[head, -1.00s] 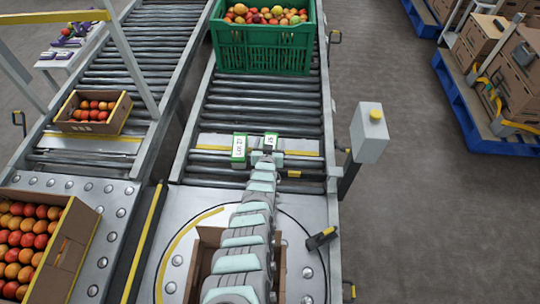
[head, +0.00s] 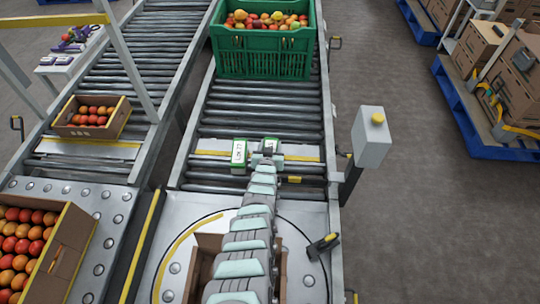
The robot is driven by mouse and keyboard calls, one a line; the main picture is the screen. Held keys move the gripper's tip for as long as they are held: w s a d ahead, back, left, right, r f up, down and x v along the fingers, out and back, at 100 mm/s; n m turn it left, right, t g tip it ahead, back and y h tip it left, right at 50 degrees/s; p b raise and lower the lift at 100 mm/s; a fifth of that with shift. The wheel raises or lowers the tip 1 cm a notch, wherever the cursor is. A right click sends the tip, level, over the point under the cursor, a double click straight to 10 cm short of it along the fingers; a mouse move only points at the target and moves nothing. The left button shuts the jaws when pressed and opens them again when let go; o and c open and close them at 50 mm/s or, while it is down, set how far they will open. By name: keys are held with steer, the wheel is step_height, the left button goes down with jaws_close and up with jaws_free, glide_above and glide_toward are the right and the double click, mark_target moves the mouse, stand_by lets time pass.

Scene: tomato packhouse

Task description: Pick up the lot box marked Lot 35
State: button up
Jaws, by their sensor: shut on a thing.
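Two small green-and-white lot boxes stand side by side on the right conveyor, in the head view. The left box (head: 239,152) has a white label that seems to read Lot 27. The right box, the Lot 35 box (head: 271,143), is mostly hidden behind my gripper, with a green edge showing at its top. Its number cannot be read now. My gripper (head: 267,154) is at the near face of the right box and shut on it. The fingertips are small and partly hidden. I cannot tell whether the box is clear of the surface.
A green crate of tomatoes (head: 262,54) stands farther back on the rollers. An open carton (head: 207,262) sits on the turntable under my arm. A grey post with a yellow button (head: 371,137) stands to the right. Cartons of tomatoes are on the left conveyor.

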jaws_close()
